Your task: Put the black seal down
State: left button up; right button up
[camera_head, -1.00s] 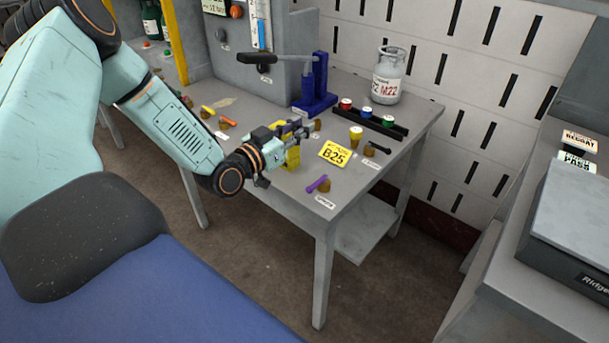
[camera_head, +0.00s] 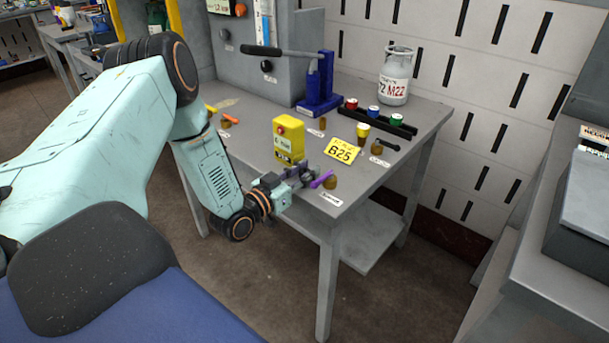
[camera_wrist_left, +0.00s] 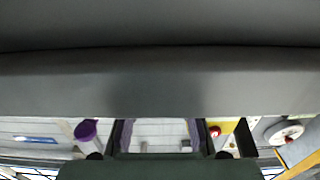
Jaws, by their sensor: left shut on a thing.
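In the head view my left gripper (camera_head: 306,173) is low over the table's near edge, in front of a yellow box and just left of a purple stick (camera_head: 321,180). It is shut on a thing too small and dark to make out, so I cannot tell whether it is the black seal. A black stick-shaped piece (camera_head: 388,144) lies on the table at the right, beside a brown stub (camera_head: 376,148). In the left wrist view dark grey surfaces fill most of the picture. A purple end (camera_wrist_left: 87,130) shows at the left. My right gripper is not in view.
Free surface lies right of the purple stick.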

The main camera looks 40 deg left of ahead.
pick_arm(q)
jog(key=shift+s+r, duration=0.1)
jog(key=shift+r, duration=0.05)
jog(key=o, duration=0.5)
jog(key=shift+f, duration=0.25)
jog(key=shift+c, duration=0.2)
jog(key=shift+r, duration=0.15)
